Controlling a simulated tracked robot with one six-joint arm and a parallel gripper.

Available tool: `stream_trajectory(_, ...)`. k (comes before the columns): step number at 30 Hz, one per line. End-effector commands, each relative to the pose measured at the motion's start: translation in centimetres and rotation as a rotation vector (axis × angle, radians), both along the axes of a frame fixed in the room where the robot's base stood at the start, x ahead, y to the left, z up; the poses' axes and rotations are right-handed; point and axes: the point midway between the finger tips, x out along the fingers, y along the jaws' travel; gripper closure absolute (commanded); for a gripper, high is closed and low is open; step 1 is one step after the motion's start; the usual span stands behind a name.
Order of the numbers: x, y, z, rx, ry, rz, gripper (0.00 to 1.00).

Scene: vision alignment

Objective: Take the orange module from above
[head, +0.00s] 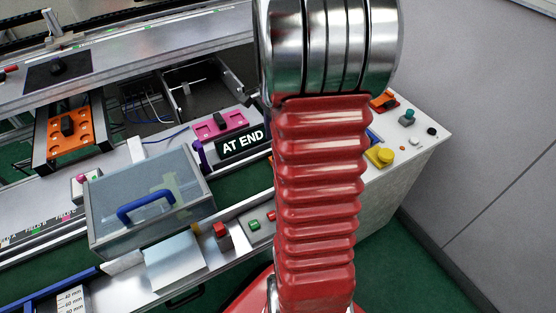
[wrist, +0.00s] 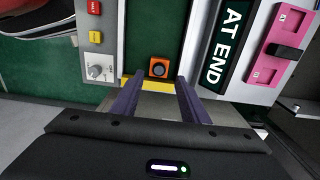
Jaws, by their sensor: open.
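In the wrist view a small orange module (wrist: 159,67) with a dark round centre sits on a dark green strip, close to a yellow edge. My gripper (wrist: 157,88) is open, with its two purple fingers apart. The module shows just beyond the fingertips, between their lines, and nothing is held. The height gap between the fingers and the module cannot be told. In the head view my red arm covers the middle, and I cannot make out this module or the gripper's jaws there.
The AT END sign (wrist: 224,45) stands right of the module, with a pink plate (wrist: 281,45) beyond it. A grey knob (wrist: 96,71) and buttons lie left. The head view shows a clear-lidded box (head: 150,195), an orange plate (head: 65,130) and a yellow button (head: 380,156).

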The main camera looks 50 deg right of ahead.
Motion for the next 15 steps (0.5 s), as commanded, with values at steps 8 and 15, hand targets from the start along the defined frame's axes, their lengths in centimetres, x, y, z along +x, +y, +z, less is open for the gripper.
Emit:
stream_trajectory(8, 0.0, 0.0, -2.7, 0.000, 0.001, 0.000, 0.59)
stream_trajectory(15, 0.0, 0.0, -2.7, 0.000, 0.000, 0.000, 0.59)
